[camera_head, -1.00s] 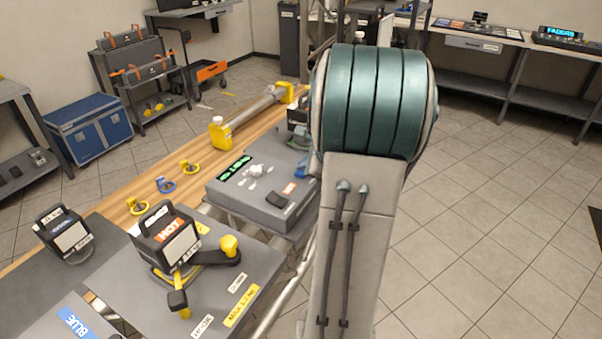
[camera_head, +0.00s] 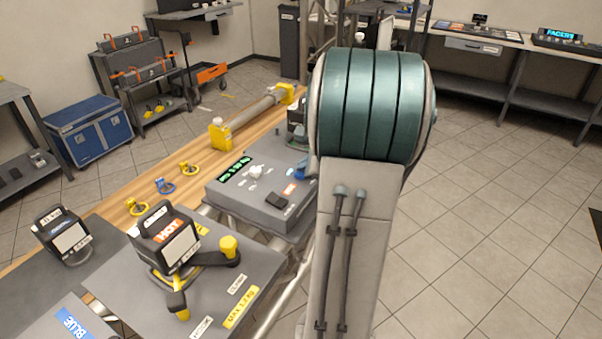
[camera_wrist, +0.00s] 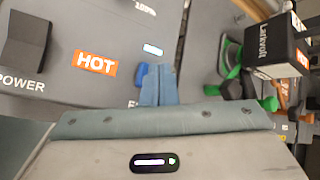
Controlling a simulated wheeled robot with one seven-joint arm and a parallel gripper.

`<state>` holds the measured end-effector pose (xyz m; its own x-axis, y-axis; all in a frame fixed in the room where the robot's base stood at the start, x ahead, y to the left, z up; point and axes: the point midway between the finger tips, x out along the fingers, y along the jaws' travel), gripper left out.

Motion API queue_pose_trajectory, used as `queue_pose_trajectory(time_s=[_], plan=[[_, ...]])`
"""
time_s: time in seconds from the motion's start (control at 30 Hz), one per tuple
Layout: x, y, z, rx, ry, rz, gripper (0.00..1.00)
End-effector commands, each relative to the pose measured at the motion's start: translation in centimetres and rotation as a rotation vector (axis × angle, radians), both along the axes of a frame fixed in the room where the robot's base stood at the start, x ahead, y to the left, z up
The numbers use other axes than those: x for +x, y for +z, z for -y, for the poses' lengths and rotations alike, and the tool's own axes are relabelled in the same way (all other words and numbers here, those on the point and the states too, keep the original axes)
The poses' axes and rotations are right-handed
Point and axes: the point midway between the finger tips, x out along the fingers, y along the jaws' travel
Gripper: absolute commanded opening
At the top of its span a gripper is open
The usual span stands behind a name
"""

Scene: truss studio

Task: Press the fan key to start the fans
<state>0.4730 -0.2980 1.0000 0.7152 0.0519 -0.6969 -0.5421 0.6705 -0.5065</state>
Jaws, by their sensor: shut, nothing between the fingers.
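The grey control box (camera_head: 262,212) stands on the bench in the head view, left of my arm. It carries a lit green display (camera_head: 236,168), a black rocker (camera_head: 277,201) and an orange label (camera_head: 290,189). In the wrist view a small blue key (camera_wrist: 141,73) sits on the box's top, beside a lit pale indicator (camera_wrist: 153,49). My gripper (camera_wrist: 158,72) is shut and empty, its fingertips just right of the blue key. I cannot tell if they touch it. A label starting with "F" (camera_wrist: 132,104) is mostly hidden by my gripper.
In the wrist view a "HOT" label (camera_wrist: 96,62) and the black POWER rocker (camera_wrist: 24,40) lie left of the key. A black lamp-like unit (camera_wrist: 272,47) with green clamp parts stands right. A HOT-marked unit (camera_head: 168,240) stands nearer in the head view.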

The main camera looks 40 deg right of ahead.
Motion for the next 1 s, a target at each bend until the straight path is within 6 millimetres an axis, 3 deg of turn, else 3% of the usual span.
queue_pose_trajectory(time_s=[0.27,0.8,1.0], plan=[[0.0,0.4,0.0,-0.001,0.0,0.001,0.0],[0.0,5.7,0.0,-0.002,-0.001,0.001,0.0],[0.0,6.1,0.0,0.0,-0.001,0.001,0.0]])
